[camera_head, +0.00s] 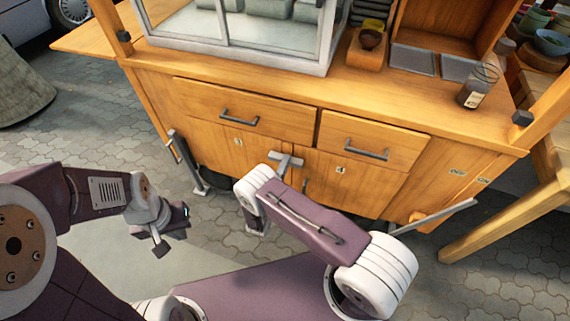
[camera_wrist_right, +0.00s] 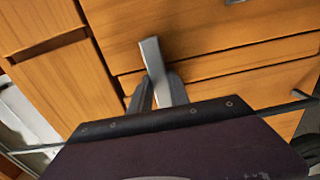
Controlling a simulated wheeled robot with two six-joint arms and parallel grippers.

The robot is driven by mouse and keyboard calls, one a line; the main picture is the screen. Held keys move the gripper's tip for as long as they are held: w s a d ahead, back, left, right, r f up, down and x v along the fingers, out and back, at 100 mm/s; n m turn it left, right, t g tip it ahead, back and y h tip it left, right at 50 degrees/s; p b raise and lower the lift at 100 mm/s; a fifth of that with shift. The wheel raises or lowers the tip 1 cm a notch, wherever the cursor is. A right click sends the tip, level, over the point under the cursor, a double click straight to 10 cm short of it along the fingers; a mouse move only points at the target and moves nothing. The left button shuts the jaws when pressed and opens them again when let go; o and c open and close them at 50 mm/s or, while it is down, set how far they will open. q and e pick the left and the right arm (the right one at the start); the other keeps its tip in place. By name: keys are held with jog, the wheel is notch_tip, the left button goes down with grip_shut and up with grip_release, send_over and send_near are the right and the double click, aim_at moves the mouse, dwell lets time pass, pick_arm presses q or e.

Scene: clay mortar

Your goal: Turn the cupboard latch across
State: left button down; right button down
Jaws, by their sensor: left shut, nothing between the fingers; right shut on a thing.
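The cupboard latch is a short grey bar (camera_head: 295,161) on the front of the wooden cupboard, just below the drawers, near the top of the two doors. In the head view it lies roughly level, slightly lower at its right end. In the right wrist view the latch (camera_wrist_right: 151,52) stands out between the fingers of my right gripper (camera_wrist_right: 158,92), which is shut on it. In the head view my right forearm hides most of that gripper. My left gripper (camera_head: 172,229) is shut and empty, away from the cupboard at the left.
Two drawers with dark handles (camera_head: 239,118) (camera_head: 366,152) are above the doors. A glass case (camera_head: 250,50) and a jar (camera_head: 478,86) stand on the counter. A wooden table (camera_head: 520,215) is at the right. Paved floor is free at the left.

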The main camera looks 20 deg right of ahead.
jog(key=shift+f, duration=0.1)
jog(key=c, duration=1.2)
grip_release()
jog(key=shift+c, duration=0.2)
jog(key=p+v, duration=0.1)
jog(key=v, duration=0.8)
jog(key=shift+p, duration=0.4)
